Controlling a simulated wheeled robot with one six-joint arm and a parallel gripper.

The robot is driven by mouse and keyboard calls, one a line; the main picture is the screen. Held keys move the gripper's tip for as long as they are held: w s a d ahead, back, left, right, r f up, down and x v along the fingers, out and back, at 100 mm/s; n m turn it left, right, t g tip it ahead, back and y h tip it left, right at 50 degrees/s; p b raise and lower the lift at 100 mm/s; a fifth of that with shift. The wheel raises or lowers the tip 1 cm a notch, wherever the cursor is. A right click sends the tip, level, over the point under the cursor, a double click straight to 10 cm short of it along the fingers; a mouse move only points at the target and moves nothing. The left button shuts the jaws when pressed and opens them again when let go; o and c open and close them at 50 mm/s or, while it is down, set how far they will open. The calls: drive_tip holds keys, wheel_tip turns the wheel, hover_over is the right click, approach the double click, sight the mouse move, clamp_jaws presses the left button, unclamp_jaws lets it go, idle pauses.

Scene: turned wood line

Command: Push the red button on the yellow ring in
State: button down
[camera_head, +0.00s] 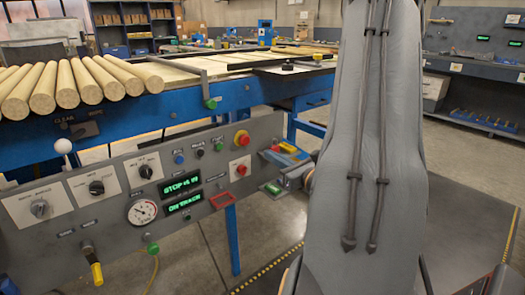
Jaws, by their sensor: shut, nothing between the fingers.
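The red button on the yellow ring (241,138) sits at the upper right of the grey control panel, its red cap standing out from the ring. My gripper (272,160) is small in view, just right of the panel's right end, at the end of my large grey arm. It is to the right of and a little lower than the button, apart from it in the picture. Its fingers look shut with nothing between them. My arm hides part of the wrist. How far the fingertips are from the panel in depth I cannot tell.
A second red button (241,170) on a white plate is just below. Small blue, black and green buttons, dials, a gauge (142,211), green displays and a red frame (222,200) share the panel. A blue conveyor (170,106) with round wooden rods (42,100) stands behind.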

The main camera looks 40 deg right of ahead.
drive_tip(key=shift+s, duration=1.55)
